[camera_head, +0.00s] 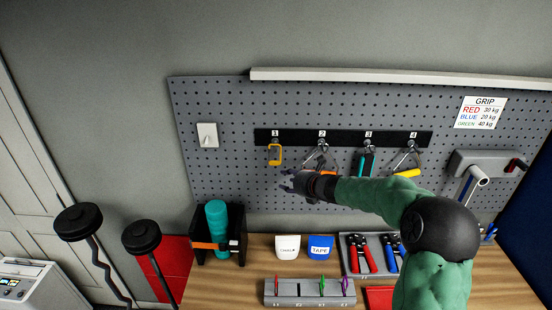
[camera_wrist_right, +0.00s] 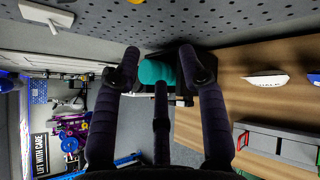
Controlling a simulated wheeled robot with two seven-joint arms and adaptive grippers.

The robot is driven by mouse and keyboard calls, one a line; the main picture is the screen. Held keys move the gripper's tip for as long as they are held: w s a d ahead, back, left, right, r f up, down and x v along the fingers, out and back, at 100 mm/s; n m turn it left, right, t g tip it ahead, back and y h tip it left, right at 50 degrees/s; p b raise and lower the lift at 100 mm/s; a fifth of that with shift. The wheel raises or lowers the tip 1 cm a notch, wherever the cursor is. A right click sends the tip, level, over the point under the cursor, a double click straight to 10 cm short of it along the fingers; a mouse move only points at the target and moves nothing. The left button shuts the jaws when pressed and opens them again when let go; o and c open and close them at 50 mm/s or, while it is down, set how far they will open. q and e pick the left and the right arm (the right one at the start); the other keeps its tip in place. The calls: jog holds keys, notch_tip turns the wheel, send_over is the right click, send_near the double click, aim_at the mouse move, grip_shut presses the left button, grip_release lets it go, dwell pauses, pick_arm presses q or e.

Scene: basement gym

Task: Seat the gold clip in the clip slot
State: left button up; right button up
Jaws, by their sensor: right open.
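The gold clip (camera_head: 275,155) hangs from hook 1 on the black hook strip. A grey slotted block (camera_head: 310,292) stands on the bench with a red, a green and a purple clip upright in it. A gap without a clip lies between the red and green ones; the slot labels are too small to read. My right gripper (camera_head: 290,183) is below and slightly right of the gold clip, apart from it. In the right wrist view its dark fingers (camera_wrist_right: 160,70) are spread and empty. My left gripper is out of view.
Handles hang from hooks 2 to 4, partly behind my right arm. A black holder (camera_head: 200,255) with a teal roller stands left on the bench. White and blue tubs (camera_head: 287,247) sit behind the block. A tool tray (camera_head: 345,262) lies right.

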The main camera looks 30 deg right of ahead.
jog(key=d+r+n+h, duration=0.1)
jog(key=d+r+n, duration=0.25)
jog(key=r, duration=0.35)
jog(key=shift+n+t, duration=0.35)
jog(key=shift+t, duration=0.05)
jog(key=x, duration=0.3)
jog(key=p+x, duration=0.1)
jog(key=x, duration=0.6)
jog(key=shift+s+a+f+p, duration=0.15)
jog(key=shift+s+f+p, duration=0.1)
jog(key=shift+f+p, duration=0.15)
grip_shut()
